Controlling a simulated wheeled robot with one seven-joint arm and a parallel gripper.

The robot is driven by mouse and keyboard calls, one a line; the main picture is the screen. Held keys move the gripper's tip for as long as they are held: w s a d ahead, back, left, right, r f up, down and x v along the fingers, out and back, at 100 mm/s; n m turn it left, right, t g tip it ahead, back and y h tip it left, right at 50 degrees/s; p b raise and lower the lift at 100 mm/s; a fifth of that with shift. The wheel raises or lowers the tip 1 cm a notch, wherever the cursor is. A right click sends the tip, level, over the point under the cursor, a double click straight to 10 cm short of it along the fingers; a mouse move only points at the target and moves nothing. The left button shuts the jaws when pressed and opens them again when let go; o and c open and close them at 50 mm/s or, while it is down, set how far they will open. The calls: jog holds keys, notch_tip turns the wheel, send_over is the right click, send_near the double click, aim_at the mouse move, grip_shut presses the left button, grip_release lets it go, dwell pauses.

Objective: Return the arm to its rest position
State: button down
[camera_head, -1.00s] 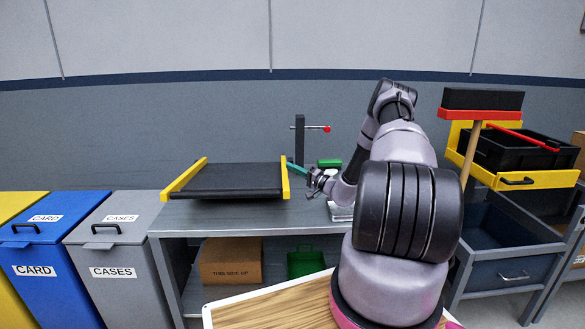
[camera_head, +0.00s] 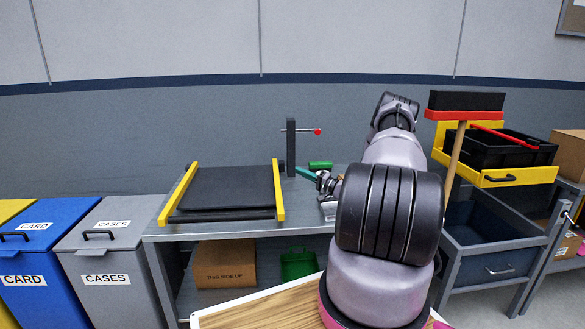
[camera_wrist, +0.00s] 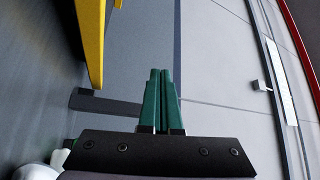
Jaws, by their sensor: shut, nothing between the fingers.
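My gripper (camera_head: 304,173) is above the back right part of the grey workbench in the head view, beside the yellow-railed conveyor. Its green fingers (camera_wrist: 161,100) show in the wrist view, close together and with nothing between them. My arm rises from the lower right, bends at the top and comes down toward the bench, partly hiding what stands behind it. In the wrist view the fingers point toward the pale wall, with a yellow rail (camera_wrist: 91,40) at the upper left.
The black conveyor (camera_head: 230,188) has yellow side rails. A grey CASES bin (camera_head: 108,265) and blue CARD bin (camera_head: 40,270) stand left. A drawer cart (camera_head: 490,225) and a broom (camera_head: 455,150) stand right.

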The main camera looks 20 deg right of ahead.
jog(key=s+a+r+n+g+y, duration=0.3)
jog(key=a+r+n+g, duration=0.2)
jog(key=a+r+g, duration=0.55)
jog(key=s+a+r+n+g+h, duration=0.1)
jog(key=s+a+r+g+h, duration=0.1)
jog(key=s+a+r, duration=0.5)
jog(key=s+a+r+g+h, duration=0.2)
jog(key=s+a+r, duration=0.15)
jog(key=r, duration=0.45)
jog(key=s+a+r+m+t+h, duration=0.1)
jog(key=s+r+h, duration=0.3)
jog(key=s, duration=1)
jog(key=s+a+r+m+t+h, duration=0.1)
jog(key=s+r+t+h, duration=0.3)
jog(key=s+r, duration=0.4)
jog(key=s, duration=0.6)
jog(key=shift+s+r+h, duration=0.25)
jog(key=shift+s+h, duration=0.15)
